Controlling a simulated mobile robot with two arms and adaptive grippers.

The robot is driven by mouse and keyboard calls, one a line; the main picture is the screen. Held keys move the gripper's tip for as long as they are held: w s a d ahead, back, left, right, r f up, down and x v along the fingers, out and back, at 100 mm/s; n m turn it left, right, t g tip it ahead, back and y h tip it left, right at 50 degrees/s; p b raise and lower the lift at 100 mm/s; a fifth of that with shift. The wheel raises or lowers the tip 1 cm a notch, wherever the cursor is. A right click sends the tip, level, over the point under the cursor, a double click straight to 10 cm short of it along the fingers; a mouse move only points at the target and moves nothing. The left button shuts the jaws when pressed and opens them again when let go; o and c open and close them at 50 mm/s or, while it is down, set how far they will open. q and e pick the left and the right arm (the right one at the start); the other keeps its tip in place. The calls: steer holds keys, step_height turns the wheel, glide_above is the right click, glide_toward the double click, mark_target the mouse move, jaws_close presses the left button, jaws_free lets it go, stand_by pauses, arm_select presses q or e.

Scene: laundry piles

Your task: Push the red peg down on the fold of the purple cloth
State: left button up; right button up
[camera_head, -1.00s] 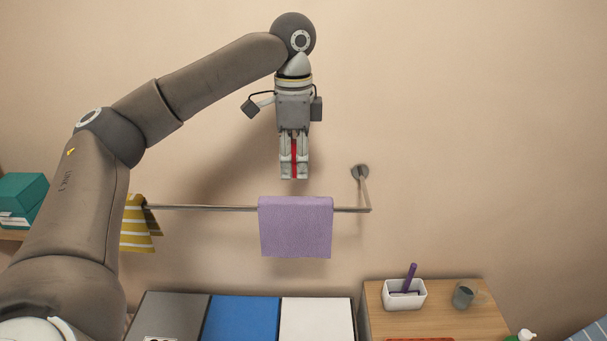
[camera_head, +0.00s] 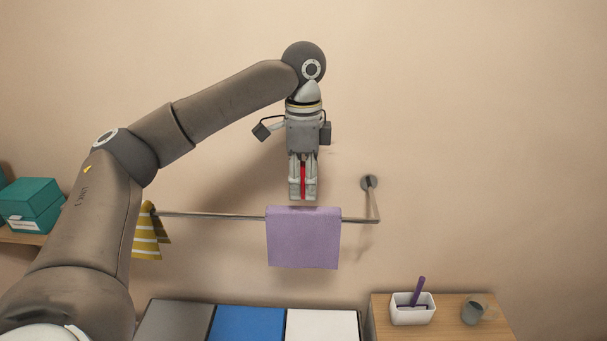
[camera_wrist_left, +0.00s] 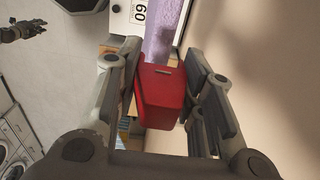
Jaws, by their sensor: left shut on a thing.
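The purple cloth (camera_head: 303,240) hangs folded over a thin metal rail (camera_head: 215,216) on the wall. My left gripper (camera_head: 303,197) points straight down just above the cloth's top fold and is shut on the red peg (camera_head: 303,178). In the head view the peg shows as a red strip between the fingers. In the left wrist view the red peg (camera_wrist_left: 160,92) sits between both finger pads, with part of the purple cloth (camera_wrist_left: 160,35) beyond it. The peg's lower end is hidden, and I cannot tell whether it touches the cloth.
A yellow striped cloth (camera_head: 148,238) hangs at the rail's left part. The wall bracket (camera_head: 369,184) stands right of the purple cloth. Below are grey, blue (camera_head: 248,325) and white surfaces, and a wooden top with a white holder (camera_head: 412,310) and a mug (camera_head: 473,312).

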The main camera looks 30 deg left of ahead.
mark_target(303, 163)
arm_select(q)
steer(key=shift+f+b, duration=0.3)
steer(key=shift+f, duration=2.05)
arm_select(e)
steer(key=shift+a+f, duration=0.35)
steer(key=shift+f, duration=0.05)
steer(key=shift+d, duration=0.25)
arm_select(q)
steer(key=shift+f, duration=0.6)
arm_select(e)
steer(key=shift+r, duration=0.25)
arm_select(q)
steer(key=o, duration=0.9)
steer(key=shift+c, duration=0.2)
arm_select(e)
steer(key=shift+a, duration=0.2)
steer(key=shift+d, duration=0.1)
arm_select(q)
steer(key=shift+r, duration=0.25)
step_height(303, 163, up, 11)
steer(key=shift+w+r, duration=0.1)
steer(key=shift+r, duration=0.1)
